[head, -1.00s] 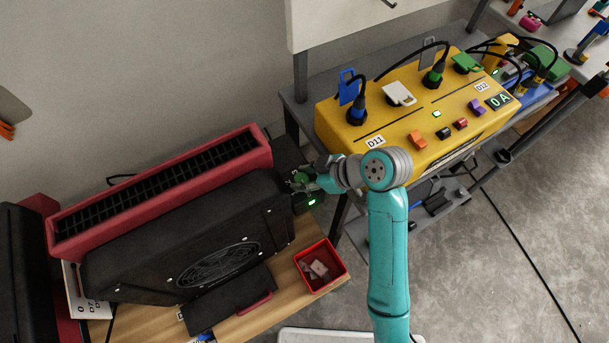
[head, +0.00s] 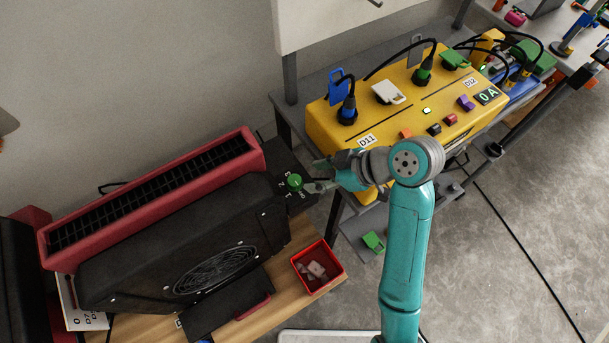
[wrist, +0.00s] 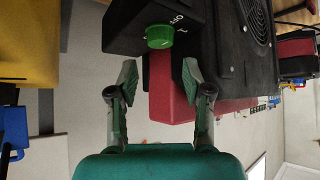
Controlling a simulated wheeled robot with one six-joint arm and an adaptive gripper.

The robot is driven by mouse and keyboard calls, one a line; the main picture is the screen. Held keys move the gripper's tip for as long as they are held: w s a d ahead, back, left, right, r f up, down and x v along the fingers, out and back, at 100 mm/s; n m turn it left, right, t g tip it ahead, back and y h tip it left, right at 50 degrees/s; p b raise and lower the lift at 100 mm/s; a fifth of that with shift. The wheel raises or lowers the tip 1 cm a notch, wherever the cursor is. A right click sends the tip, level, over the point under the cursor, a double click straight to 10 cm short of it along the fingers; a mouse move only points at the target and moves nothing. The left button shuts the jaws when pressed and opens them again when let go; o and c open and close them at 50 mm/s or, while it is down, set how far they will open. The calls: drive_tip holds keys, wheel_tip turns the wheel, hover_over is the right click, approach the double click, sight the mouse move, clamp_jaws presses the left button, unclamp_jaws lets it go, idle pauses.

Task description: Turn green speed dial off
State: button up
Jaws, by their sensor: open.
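The green speed dial (head: 295,181) sits on a black box at the right end of the black fan unit (head: 190,240), with white markings around it. It also shows in the wrist view (wrist: 159,37), beside a label that seems to read "Off" and a "1". I cannot tell exactly which mark it points to. My gripper (head: 319,175) is open and empty, just right of the dial in the head view. In the wrist view its two fingers (wrist: 160,75) are spread, with the dial beyond the tips and clear of them. No green light shows on the box.
A yellow power box (head: 410,100) with plugs and switches stands on a grey shelf to the right. A red tray (head: 318,268) with grey pieces lies on the wooden bench below. A red slotted unit (head: 150,200) stands behind the fan.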

drive_tip(key=v, duration=0.4)
drive_tip(key=shift+s+d+r, duration=0.1)
drive_tip(key=shift+d+r, duration=0.15)
drive_tip(key=shift+d, duration=0.05)
drive_tip(key=s+d+f+m+t+h, duration=0.2)
drive_tip(key=s+d+f+m+t, duration=0.1)
drive_tip(key=s+f+m+t, duration=0.25)
drive_tip(key=s+d+f+m+t+h, duration=0.2)
drive_tip(key=s+d+f+m, duration=0.3)
drive_tip(key=f, duration=0.4)
drive_tip(key=s+d+r+m+t+h, duration=0.2)
drive_tip(key=s+r, duration=0.2)
drive_tip(key=s, duration=0.5)
drive_tip(key=s+d+r+m+t+h, duration=0.2)
drive_tip(key=s+r, duration=0.3)
drive_tip(key=s, duration=0.5)
drive_tip(key=shift+s+d+h, duration=0.15)
drive_tip(key=shift+d+h, duration=0.15)
drive_tip(key=shift+d, duration=0.2)
drive_tip(key=shift+r+t, duration=0.15)
drive_tip(key=shift+t, duration=0.1)
